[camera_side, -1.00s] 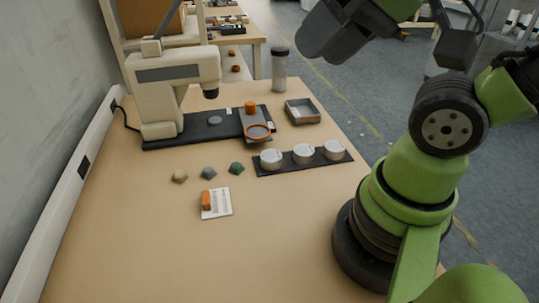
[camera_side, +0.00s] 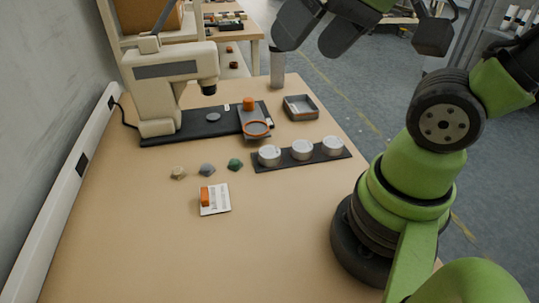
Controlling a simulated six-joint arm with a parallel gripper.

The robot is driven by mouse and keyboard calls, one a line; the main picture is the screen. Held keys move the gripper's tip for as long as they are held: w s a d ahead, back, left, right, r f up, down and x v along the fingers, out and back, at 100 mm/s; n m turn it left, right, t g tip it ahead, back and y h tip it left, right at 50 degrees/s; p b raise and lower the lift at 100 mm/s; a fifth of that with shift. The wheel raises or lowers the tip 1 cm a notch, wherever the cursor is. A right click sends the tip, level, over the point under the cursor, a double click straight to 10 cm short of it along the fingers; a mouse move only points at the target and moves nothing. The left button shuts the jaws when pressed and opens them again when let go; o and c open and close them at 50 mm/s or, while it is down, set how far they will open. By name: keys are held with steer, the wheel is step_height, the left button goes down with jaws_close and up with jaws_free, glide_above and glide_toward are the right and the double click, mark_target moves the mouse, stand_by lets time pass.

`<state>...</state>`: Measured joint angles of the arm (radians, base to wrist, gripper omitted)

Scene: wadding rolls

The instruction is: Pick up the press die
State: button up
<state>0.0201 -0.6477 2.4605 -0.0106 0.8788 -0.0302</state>
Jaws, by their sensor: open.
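My gripper (camera_side: 311,46) is at the top of the view, high above the table's far right part. Its two dark fingers are apart, with nothing between them. A grey plate (camera_side: 254,118) with an orange knob (camera_side: 249,103) and an orange ring (camera_side: 257,128) lies at the right end of the black base (camera_side: 190,126) of a beige machine (camera_side: 172,85). It may be the press die, but I cannot tell for sure. My gripper is well above it and to its right, not touching it.
A shallow grey tray (camera_side: 301,108) and a tall grey bottle (camera_side: 277,70) stand at the back right. Three white round pots (camera_side: 302,150) sit on a dark strip. Small stones (camera_side: 207,169) and a card (camera_side: 219,203) with an orange block lie nearer. The front table is clear.

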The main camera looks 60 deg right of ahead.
steer(key=w+d+f+g+h, duration=0.1)
steer(key=w+d+f+g, duration=0.2)
steer(key=w, duration=0.4)
steer(key=n+g, duration=0.4)
glide_above(269, 151)
steer(key=shift+h, duration=0.3)
step_height(269, 151, down, 22)
steer(key=shift+w+r, duration=0.1)
steer(key=shift+r, duration=0.15)
steer(key=shift+s+f, duration=0.2)
steer(key=shift+f, duration=2.55)
steer(key=shift+c, duration=0.5)
steer(key=c, duration=1.1)
steer(key=shift+r, duration=0.1)
